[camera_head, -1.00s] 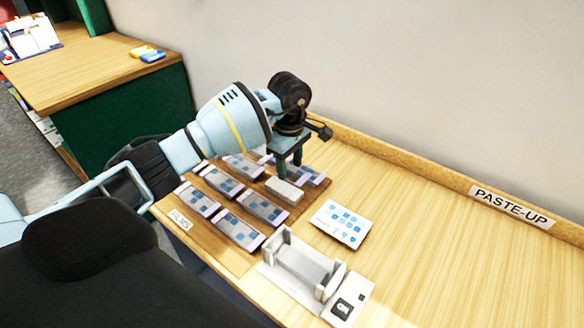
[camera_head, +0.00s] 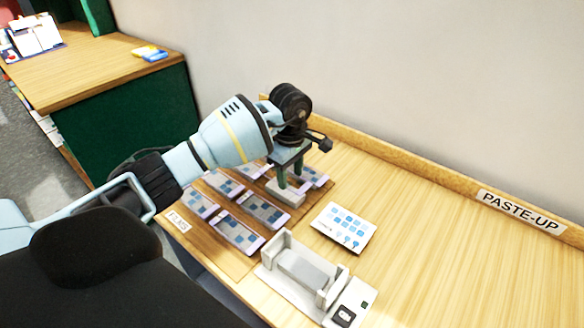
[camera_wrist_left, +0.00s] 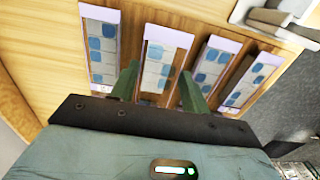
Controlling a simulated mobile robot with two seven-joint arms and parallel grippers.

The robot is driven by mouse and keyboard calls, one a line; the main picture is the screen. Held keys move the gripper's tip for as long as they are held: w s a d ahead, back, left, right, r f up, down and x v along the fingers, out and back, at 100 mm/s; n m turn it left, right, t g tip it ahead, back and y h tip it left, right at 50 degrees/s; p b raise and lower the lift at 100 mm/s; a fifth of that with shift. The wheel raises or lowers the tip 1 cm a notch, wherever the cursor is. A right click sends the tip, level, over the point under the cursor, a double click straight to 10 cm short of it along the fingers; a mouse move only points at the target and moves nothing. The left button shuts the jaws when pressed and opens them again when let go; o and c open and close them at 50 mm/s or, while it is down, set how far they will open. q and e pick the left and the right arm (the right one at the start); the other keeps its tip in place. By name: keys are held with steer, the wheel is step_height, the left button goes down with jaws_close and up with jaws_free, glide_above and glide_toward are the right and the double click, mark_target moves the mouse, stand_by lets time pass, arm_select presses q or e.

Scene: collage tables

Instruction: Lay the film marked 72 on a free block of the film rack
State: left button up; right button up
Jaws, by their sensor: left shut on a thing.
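My left gripper (camera_head: 296,183) points down over the film rack (camera_head: 188,236). Its fingers are shut on a film strip, which shows between them in the left wrist view (camera_wrist_left: 160,67). The strip is pale with blue squares and a lilac end. Under the fingers in the head view is a pale, bare-looking block (camera_head: 288,197) of the rack. I cannot tell whether the strip touches it. No number can be read on the strip. My right gripper is not in view.
Other films lie on neighbouring blocks, one (camera_head: 263,212) close in front and one (camera_head: 315,178) close behind. A white viewer (camera_head: 300,268) and a card with blue pictures (camera_head: 343,228) stand to the right. The table's right side is clear.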

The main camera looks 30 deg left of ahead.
mark_target(290, 181)
arm_select(q)
steer(key=shift+f+b, duration=0.65)
steer(key=shift+f, duration=1.2)
steer(key=o, duration=1)
steer(key=shift+r, duration=3.95)
steer(key=shift+s+f, duration=0.1)
